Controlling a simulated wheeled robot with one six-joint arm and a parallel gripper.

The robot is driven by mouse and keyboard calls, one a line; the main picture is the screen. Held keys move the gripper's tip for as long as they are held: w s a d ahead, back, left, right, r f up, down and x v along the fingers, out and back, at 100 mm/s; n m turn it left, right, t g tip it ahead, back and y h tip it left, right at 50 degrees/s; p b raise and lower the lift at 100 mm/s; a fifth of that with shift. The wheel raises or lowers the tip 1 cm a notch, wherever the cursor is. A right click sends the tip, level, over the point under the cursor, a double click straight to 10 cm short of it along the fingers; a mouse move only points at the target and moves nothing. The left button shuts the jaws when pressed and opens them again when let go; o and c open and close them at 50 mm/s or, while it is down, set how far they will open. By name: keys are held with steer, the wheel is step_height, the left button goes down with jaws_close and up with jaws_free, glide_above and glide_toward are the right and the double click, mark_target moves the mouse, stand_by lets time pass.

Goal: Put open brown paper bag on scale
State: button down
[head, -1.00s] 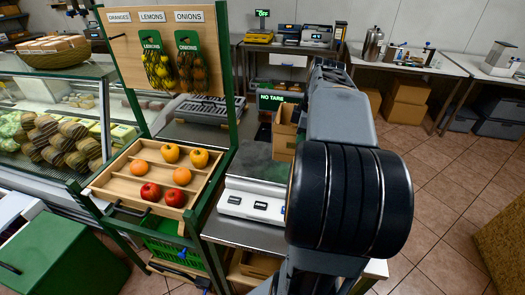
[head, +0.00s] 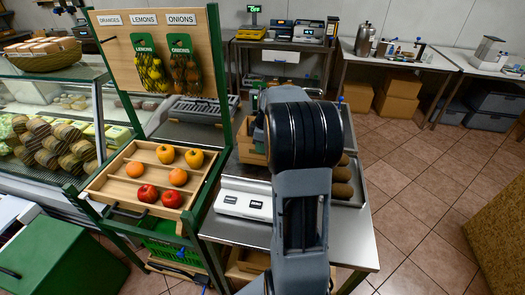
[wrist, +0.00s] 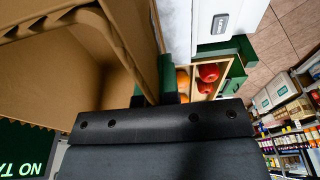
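The open brown paper bag (head: 247,150) shows partly behind my arm in the head view, at the back of the scale's plate. In the wrist view the bag (wrist: 110,45) fills the upper left, with its mouth towards the camera. My gripper (wrist: 154,88) has its green fingertips on either side of the bag's wall and looks shut on it. The scale (head: 245,205) has a white front with buttons; its front (wrist: 220,18) also shows in the wrist view. Its plate is partly covered by bag and arm. I cannot tell whether the bag's bottom touches the plate.
A tilted wooden rack (head: 128,187) with apples and other fruit stands left of the scale. Brown produce lies in a tray (head: 355,193) to the right, partly behind my arm. The steel counter's front right (head: 350,245) is clear.

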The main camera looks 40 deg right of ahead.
steer(key=shift+f, duration=1.3)
steer(key=shift+f, duration=0.1)
steer(key=c, duration=1.8)
jaws_free()
steer(key=shift+f, duration=0.1)
steer(key=o, duration=0.4)
steer(key=shift+o, duration=0.2)
